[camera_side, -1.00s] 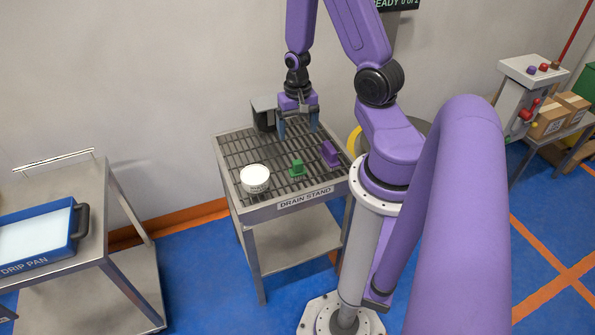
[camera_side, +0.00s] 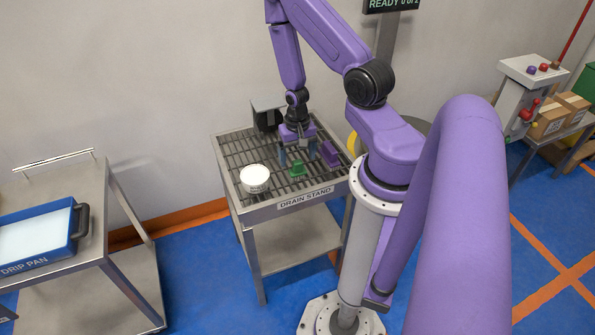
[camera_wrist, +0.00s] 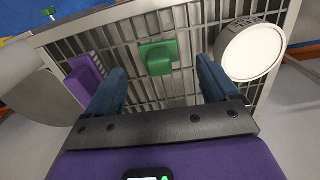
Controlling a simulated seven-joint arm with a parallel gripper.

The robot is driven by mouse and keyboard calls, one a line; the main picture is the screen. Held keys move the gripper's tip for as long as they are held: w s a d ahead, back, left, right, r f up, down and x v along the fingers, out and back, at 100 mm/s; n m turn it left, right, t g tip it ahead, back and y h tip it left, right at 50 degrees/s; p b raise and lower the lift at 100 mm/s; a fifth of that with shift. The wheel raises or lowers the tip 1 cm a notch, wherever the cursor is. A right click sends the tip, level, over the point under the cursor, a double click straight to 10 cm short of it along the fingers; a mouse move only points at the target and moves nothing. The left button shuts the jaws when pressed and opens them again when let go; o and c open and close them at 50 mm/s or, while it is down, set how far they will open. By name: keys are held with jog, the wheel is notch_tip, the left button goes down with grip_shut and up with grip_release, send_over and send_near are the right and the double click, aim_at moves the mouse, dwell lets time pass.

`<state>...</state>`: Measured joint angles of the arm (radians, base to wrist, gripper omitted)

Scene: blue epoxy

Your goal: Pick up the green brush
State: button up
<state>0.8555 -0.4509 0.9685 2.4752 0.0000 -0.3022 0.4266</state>
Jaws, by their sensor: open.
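The green brush (camera_side: 297,170) sits on the slatted top of the drain stand (camera_side: 262,210), between a white tub and a purple block. My gripper (camera_side: 298,158) is open above the stand, low and just behind the brush in the side view. In the wrist view the green brush (camera_wrist: 158,56) shows ahead, roughly centred between my two blue fingers (camera_wrist: 160,82). The fingers appear apart from it, with nothing between them. The brush's underside is hidden.
The white round tub (camera_side: 255,178) is left of the brush and the purple block (camera_side: 330,153) is right of it. A grey box-like bracket (camera_side: 267,112) stands at the stand's back edge. A blue drip pan (camera_side: 40,235) is on a separate cart at far left.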

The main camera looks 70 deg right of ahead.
aim_at(298, 170)
jog(key=shift+d+f, duration=0.1)
jog(key=shift+f, duration=3.25)
jog(key=c, duration=1.2)
